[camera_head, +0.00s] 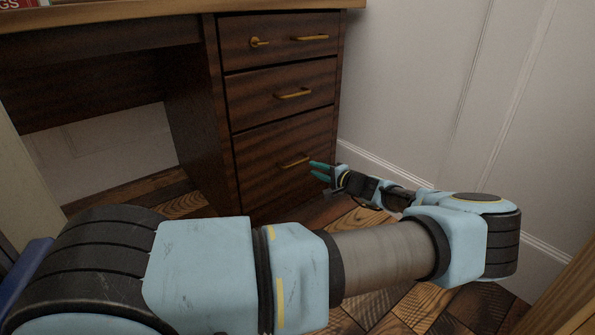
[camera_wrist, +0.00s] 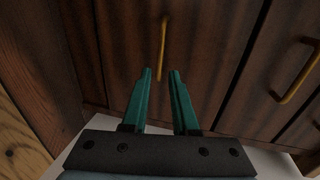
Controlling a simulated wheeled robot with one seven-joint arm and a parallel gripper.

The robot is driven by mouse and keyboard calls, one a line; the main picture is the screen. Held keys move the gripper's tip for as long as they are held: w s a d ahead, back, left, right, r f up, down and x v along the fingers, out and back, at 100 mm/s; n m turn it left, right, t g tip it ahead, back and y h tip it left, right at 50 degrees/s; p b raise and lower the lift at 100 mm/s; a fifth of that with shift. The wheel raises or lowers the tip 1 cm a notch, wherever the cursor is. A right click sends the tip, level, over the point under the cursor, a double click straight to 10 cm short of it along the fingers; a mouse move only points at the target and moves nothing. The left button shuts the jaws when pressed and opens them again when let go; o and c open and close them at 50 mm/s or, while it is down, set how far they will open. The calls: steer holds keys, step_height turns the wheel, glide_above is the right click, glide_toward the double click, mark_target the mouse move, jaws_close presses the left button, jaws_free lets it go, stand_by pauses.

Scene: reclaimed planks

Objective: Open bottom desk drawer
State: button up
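The dark wooden desk has a stack of three drawers on its right side. The bottom drawer (camera_head: 265,180) is the tallest and looks shut, with a brass bar handle (camera_head: 294,161) near its upper part. My gripper (camera_head: 318,171) has teal fingers and is just right of and slightly below that handle. In the wrist view my gripper (camera_wrist: 161,72) has its two fingers apart with nothing between them. The bottom drawer's handle (camera_wrist: 162,48) stands just beyond the fingertips, roughly in line with the gap. I cannot tell whether a fingertip touches it.
The middle drawer (camera_head: 282,93) and top drawer (camera_head: 278,40) above look shut. A white wall (camera_head: 420,90) rises close to the right of the desk. Patterned wooden floor (camera_head: 400,305) lies in front. The kneehole left of the drawers is empty.

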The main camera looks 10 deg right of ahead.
mark_target(298, 162)
steer(key=shift+b+x, duration=1.95)
steer(key=shift+x, duration=3.05)
steer(key=shift+a, duration=0.1)
steer(key=shift+c, duration=0.3)
steer(key=shift+s, duration=0.1)
jaws_close()
